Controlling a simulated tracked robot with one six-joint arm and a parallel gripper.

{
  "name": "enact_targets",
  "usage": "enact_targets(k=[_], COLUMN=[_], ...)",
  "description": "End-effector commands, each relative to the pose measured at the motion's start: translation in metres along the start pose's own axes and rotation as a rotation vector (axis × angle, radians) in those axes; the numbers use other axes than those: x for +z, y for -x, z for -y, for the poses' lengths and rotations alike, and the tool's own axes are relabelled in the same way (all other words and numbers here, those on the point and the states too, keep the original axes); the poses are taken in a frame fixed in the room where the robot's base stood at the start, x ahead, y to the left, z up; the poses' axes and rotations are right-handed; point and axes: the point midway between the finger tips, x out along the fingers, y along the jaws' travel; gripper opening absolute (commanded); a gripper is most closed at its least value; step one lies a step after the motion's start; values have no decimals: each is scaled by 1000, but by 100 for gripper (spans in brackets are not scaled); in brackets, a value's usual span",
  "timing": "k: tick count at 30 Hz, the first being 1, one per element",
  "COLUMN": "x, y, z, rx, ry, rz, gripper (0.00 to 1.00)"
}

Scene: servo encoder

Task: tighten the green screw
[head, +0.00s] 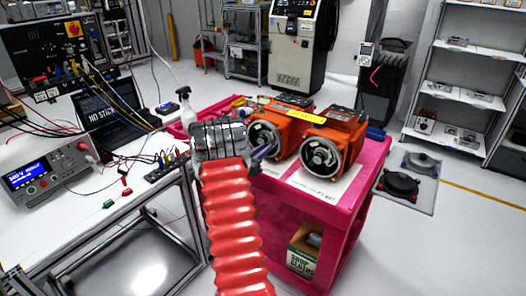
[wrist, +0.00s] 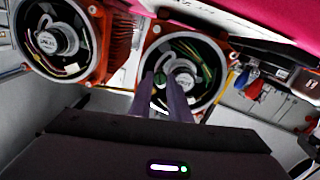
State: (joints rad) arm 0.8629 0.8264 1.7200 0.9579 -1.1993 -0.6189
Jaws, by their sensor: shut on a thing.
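Two orange servo motors stand side by side on a pink cart, their round open ends facing me. My gripper (head: 262,152) reaches to the open end of the left motor (head: 284,118). In the wrist view, which is turned over, this motor (wrist: 226,48) is on the right. My fingers (wrist: 161,80) point into its left part, beside the silver encoder hub (wrist: 183,80). The green screw (wrist: 160,81) shows as a small green spot between the fingertips, and they are shut on it. In the head view my gripper hides the screw.
The right motor (head: 333,150) stands close by on the pink cart (head: 350,190). At left is a white workbench (head: 110,185) with a power supply (head: 48,170), cables and a spray bottle (head: 187,108). A box (head: 303,250) sits on the cart's lower shelf.

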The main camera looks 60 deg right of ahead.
Motion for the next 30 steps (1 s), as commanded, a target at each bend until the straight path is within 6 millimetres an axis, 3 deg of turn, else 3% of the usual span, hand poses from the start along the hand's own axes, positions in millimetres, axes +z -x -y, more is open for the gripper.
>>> enact_targets(k=[14, 30], x=[0, 0], y=[-1, 0], z=[2, 1], rx=[-4, -4], ry=[-209, -707], rz=[0, 1], gripper=[0, 0])
